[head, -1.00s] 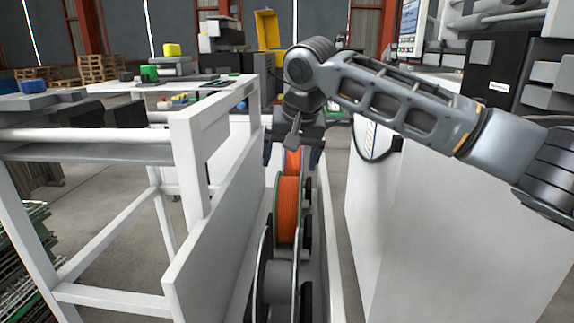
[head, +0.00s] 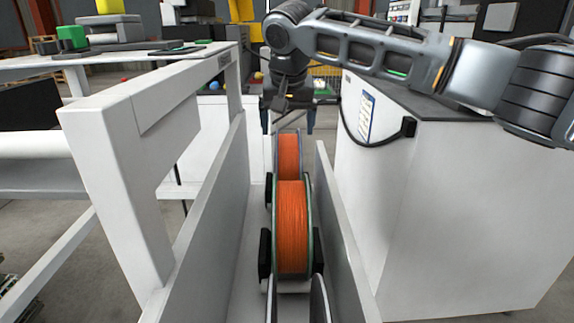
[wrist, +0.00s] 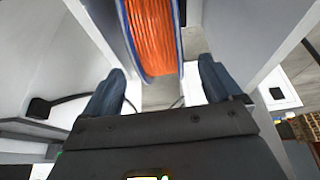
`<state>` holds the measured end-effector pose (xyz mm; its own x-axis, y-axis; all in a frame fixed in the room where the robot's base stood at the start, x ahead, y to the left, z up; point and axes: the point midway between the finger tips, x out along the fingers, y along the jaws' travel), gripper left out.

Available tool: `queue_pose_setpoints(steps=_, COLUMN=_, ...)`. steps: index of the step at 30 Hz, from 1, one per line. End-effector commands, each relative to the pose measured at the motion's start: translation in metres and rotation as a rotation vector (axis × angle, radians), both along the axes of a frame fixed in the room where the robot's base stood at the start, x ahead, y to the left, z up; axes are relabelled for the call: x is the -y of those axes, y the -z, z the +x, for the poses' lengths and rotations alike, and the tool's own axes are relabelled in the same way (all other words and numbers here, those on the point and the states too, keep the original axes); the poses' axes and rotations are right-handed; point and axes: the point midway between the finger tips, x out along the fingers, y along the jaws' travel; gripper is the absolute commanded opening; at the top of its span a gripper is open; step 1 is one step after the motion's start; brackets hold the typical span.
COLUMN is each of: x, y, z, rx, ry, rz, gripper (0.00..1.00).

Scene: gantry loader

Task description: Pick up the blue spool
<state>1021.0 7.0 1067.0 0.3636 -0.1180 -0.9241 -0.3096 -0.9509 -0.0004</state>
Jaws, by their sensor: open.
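A spool with blue rims and orange winding (wrist: 152,38) stands upright at the top of the wrist view, ahead of my gripper and between the lines of its fingers. In the head view the far spool (head: 289,152) has orange winding and appears to be the same one; its rim colour is hard to tell there. My gripper (head: 289,128) is above and at the far end of the spool row, fingers apart. In the wrist view my gripper (wrist: 162,78) is open with nothing between the fingertips.
A green-rimmed orange spool (head: 291,228) stands nearer in the same narrow channel. A white side wall (head: 208,205) bounds it on the left and a low wall (head: 345,240) on the right. A white cabinet (head: 440,200) stands further right.

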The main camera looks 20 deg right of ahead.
Motion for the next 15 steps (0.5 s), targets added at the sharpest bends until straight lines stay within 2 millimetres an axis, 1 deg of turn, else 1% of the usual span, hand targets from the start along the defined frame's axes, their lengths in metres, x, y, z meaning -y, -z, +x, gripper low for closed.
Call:
queue_pose_setpoints(steps=3, x=0.004, y=0.014, z=0.009, rx=-0.001, ry=0.002, rz=-0.002, gripper=0.92)
queue_pose_setpoints(steps=7, x=0.006, y=0.030, z=0.016, rx=-0.001, ry=0.000, rz=-0.002, gripper=0.92)
queue_pose_setpoints(steps=10, x=0.007, y=0.037, z=0.018, rx=0.000, ry=-0.001, rz=-0.001, gripper=0.92)
queue_pose_setpoints(steps=15, x=0.007, y=0.039, z=0.019, rx=0.000, ry=-0.001, rz=0.000, gripper=0.92)
